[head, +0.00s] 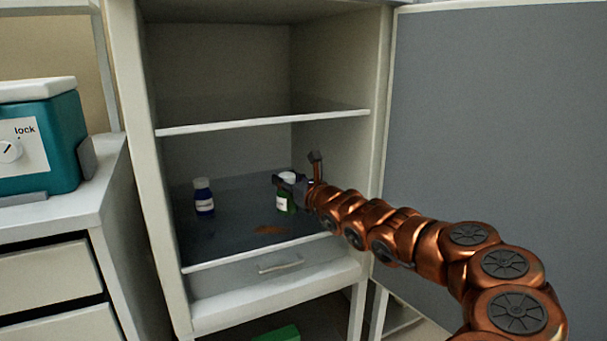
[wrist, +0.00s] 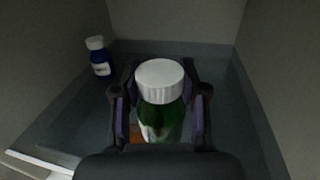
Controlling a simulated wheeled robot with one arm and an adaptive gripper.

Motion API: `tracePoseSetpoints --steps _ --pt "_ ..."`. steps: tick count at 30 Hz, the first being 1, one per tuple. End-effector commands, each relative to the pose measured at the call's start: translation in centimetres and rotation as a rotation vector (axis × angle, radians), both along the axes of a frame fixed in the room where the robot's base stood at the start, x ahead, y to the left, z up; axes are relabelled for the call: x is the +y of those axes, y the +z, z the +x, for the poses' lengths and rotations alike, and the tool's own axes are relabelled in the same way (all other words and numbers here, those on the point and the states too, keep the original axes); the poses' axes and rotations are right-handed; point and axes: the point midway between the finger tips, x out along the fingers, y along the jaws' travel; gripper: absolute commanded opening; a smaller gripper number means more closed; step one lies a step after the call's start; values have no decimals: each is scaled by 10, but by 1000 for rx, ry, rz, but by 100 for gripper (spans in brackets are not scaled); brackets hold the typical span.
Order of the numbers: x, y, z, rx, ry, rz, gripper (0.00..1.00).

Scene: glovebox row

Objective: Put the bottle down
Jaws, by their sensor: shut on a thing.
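A green bottle with a white cap (head: 285,201) is inside the open cabinet, on or just above the lower shelf; I cannot tell whether its base touches. My gripper (head: 290,181) is shut on it, with a finger on each side. In the wrist view the green bottle (wrist: 160,100) stands upright between the fingers of my gripper (wrist: 160,108), its white cap towards the camera. Its base is hidden.
A blue bottle with a white cap (head: 203,197) stands on the lower shelf (head: 235,232) to the left; it also shows in the wrist view (wrist: 99,60). An upper shelf (head: 265,122) lies above. The open door (head: 490,110) is at right. A teal box (head: 40,140) sits on the left counter.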

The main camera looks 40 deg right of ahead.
Motion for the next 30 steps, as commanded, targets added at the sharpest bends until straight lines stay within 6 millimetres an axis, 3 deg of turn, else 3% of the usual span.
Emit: tracePoseSetpoints --steps 19,30 --pt "-72 -9 19 7 -4 -4 2" --pt "-85 -10 25 3 2 0 2"
